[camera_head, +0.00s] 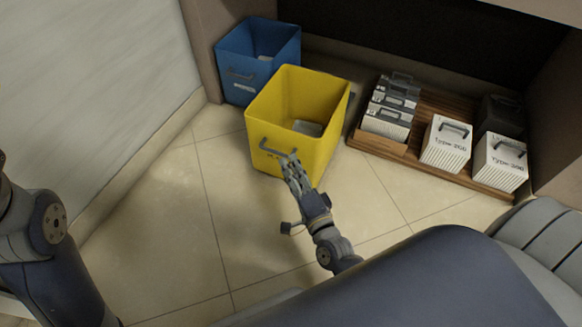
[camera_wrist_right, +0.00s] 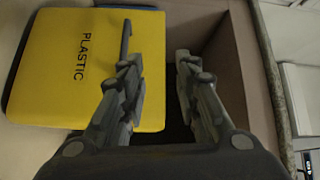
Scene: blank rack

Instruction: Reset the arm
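My right gripper (camera_head: 292,162) is in front of the yellow bin (camera_head: 322,152), close to the grey handle (camera_head: 277,149) on its front wall. In the right wrist view my right gripper (camera_wrist_right: 158,65) has its fingers apart, with nothing between them. The bin's yellow wall (camera_wrist_right: 45,75) with the word PLASTIC fills the left there, and the handle (camera_wrist_right: 126,42) shows by the left fingertip. I cannot tell whether they touch. Part of my left arm shows at the left edge of the head view; its gripper is out of view.
A blue bin (camera_head: 246,62) stands behind the yellow one. A grey item (camera_head: 308,128) lies inside the yellow bin. At right, a wooden pallet (camera_head: 427,168) carries several boxes with handles, including a white one (camera_head: 444,152). The tiled floor (camera_head: 160,230) at left is clear.

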